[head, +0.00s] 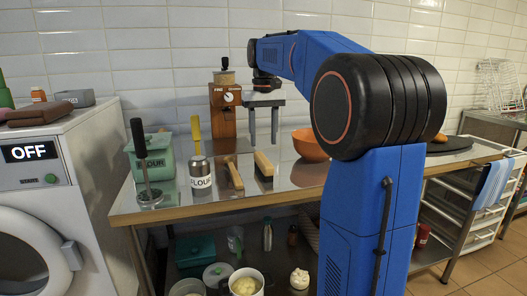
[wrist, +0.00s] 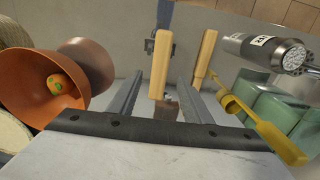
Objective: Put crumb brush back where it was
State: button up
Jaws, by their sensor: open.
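The crumb brush (head: 264,164) appears to be the pale wooden piece with a dark bristle side, lying on the metal table top (head: 285,187). It shows as a pale wooden bar in the wrist view (wrist: 161,66). My gripper (head: 263,139) is open, its fingers pointing down just above the brush's far end. In the wrist view my fingertips (wrist: 160,76) stand either side of the line of the brush. No contact shows and nothing is held.
A second wooden-handled tool (head: 234,173) lies just left of the brush. A flour shaker (head: 200,173), a green flour tin (head: 151,155) and a yellow-handled tool (head: 196,130) are further left. A wooden grinder (head: 222,122) stands behind; an orange bowl (head: 309,146) is to the right.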

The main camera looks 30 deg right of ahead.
jog(key=shift+r, duration=1.75)
jog(key=s+a+f+n+t, duration=0.1)
jog(key=s+a+f, duration=0.4)
jog(key=s, duration=0.3)
jog(key=s+a+f+n+t, duration=0.1)
jog(key=s+a+f, duration=0.45)
jog(key=s, duration=0.25)
jog(key=s+a+f+n+t, duration=0.1)
jog(key=s+a+f, duration=0.4)
jog(key=s+f, duration=0.9)
jog(key=shift+a+f+t, duration=0.15)
jog(key=shift+f+t, duration=0.7)
jog(key=shift+t, duration=0.05)
